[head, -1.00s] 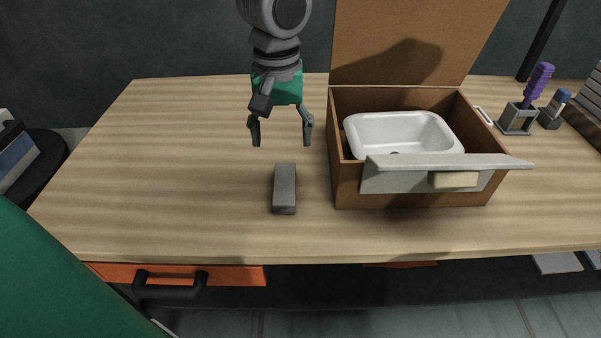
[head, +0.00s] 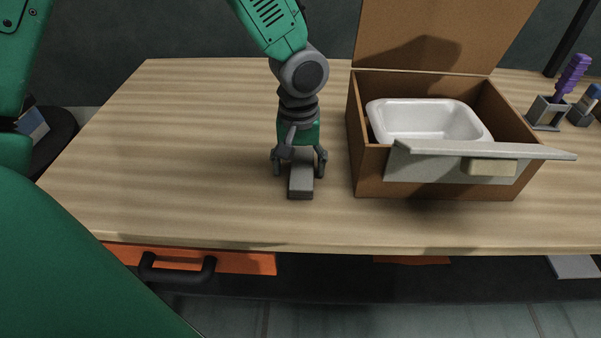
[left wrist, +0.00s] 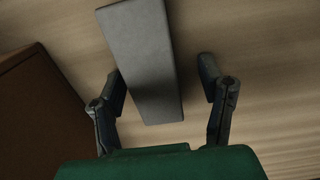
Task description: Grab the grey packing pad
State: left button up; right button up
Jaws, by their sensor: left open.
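The grey packing pad (head: 301,186) lies flat on the wooden table, left of the cardboard box. Its far end is hidden under my left gripper in the head view. My left gripper (head: 299,172) points down at the pad, with one finger on each side of it. In the left wrist view, the pad (left wrist: 145,55) reaches in between the two open fingers of the left gripper (left wrist: 165,92). A gap shows between the pad and the right finger; the left finger is very close to the pad's edge. My right gripper is not in view.
The open cardboard box (head: 369,181) holds a white basin (head: 425,117). A holder with a purple-handled tool (head: 571,76) stands at the back right. The table's left side is clear.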

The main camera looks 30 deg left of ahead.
pick_arm(q)
jog(key=shift+f, duration=0.1)
jog(key=shift+s+d, duration=0.1)
jog(key=shift+d, duration=0.25)
jog(key=shift+c, duration=0.5)
jog(key=shift+d+r, duration=0.2)
jog(key=shift+d, duration=0.2)
jog(key=c, duration=0.9)
